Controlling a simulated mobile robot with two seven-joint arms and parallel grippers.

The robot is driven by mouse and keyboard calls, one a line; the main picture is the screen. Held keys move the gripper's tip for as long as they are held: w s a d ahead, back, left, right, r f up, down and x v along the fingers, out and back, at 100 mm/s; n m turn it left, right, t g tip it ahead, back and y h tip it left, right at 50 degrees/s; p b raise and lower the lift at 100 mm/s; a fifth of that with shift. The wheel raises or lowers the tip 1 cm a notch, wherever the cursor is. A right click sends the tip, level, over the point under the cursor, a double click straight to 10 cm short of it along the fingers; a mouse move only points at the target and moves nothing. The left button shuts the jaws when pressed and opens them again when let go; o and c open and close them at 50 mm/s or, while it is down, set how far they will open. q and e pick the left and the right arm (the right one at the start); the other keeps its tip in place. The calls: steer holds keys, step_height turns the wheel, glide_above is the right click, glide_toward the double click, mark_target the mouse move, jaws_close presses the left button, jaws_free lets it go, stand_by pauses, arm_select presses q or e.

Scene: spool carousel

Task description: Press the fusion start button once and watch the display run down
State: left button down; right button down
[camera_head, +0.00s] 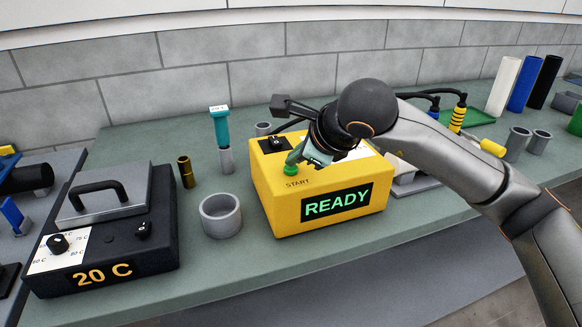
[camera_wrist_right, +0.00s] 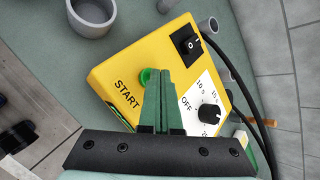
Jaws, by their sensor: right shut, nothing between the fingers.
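The yellow fusion box (camera_head: 275,210) stands on the green bench, and its front display (camera_head: 337,202) reads READY in green. The green start button (camera_head: 290,170) sits on its top above the word START. My right gripper (camera_head: 296,157) is shut and empty, with its tips right at the button. In the right wrist view the shut fingers (camera_wrist_right: 157,82) reach over the box top (camera_wrist_right: 110,68), and the green button (camera_wrist_right: 147,75) shows just beyond the tips. I cannot tell whether they touch it. My left gripper is not in view.
A grey ring (camera_head: 221,215) stands left of the box, and a black heater marked 20 C (camera_head: 150,262) is farther left. A teal-handled tool (camera_head: 221,127) stands behind. The right wrist view shows a black dial (camera_wrist_right: 209,113) and a rocker switch (camera_wrist_right: 187,42) on the box.

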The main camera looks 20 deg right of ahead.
mark_target(296, 170)
steer(key=shift+f, duration=0.25)
stand_by(0.5)
steer(key=shift+r, duration=0.9)
steer(key=shift+r, duration=0.1)
steer(key=shift+r+p, duration=1.7)
steer(key=shift+r, duration=0.75)
steer(key=shift+f, duration=0.1)
